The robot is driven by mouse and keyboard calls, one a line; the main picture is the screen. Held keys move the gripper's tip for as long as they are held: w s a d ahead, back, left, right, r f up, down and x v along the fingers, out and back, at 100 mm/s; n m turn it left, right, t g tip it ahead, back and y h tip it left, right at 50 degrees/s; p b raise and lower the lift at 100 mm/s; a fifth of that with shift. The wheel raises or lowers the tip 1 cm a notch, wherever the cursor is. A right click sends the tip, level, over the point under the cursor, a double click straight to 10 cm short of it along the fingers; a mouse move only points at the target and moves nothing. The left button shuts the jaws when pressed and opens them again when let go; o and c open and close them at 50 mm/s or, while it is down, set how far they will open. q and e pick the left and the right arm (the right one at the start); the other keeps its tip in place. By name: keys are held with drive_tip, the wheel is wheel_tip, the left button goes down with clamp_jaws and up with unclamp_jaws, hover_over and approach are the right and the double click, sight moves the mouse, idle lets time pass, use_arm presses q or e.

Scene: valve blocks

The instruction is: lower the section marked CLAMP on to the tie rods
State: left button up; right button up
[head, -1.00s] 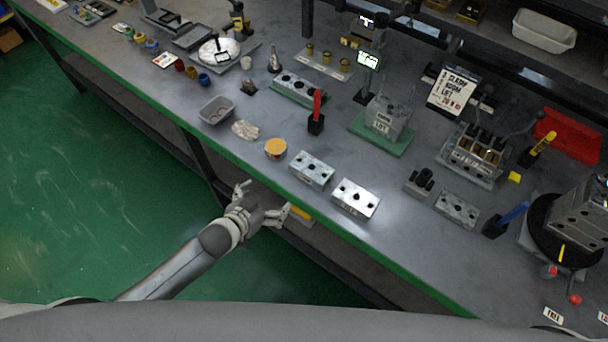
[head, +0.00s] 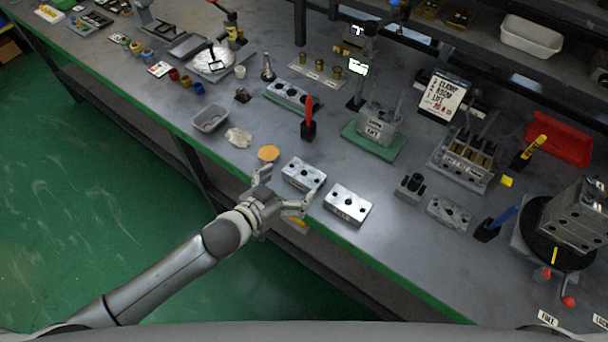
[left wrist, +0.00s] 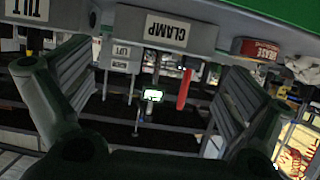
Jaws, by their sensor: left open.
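The section marked CLAMP (left wrist: 180,32) is a grey metal block, upside down in the left wrist view and centred between my fingers. In the head view it is the left one of two silver blocks (head: 304,173) at the bench's front edge. My left gripper (head: 280,190) is open and empty in front of it, apart from it, with fingers spread towards both ends. The tie rods (head: 393,101) stand up from a block marked LIFT (head: 374,128) on a green base (head: 355,145), farther back. My right gripper is not in view.
A block marked TILT (head: 348,204) sits just right of the CLAMP section. A yellow-topped grease tin (head: 268,153) stands just left. The bench front edge (head: 375,256) is green.

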sight(304, 172)
use_arm(q)
drive_tip(key=shift+f+p+x, duration=0.2)
drive_tip(key=shift+p+x, duration=0.3)
drive_tip(key=shift+x, duration=3.2)
drive_tip(key=shift+a, duration=0.1)
drive_tip(key=shift+c, duration=0.4)
drive_tip(key=c, duration=0.7)
drive_tip(key=shift+r, duration=0.1)
drive_tip(key=shift+c, duration=1.1)
drive_tip(key=shift+r, duration=0.15)
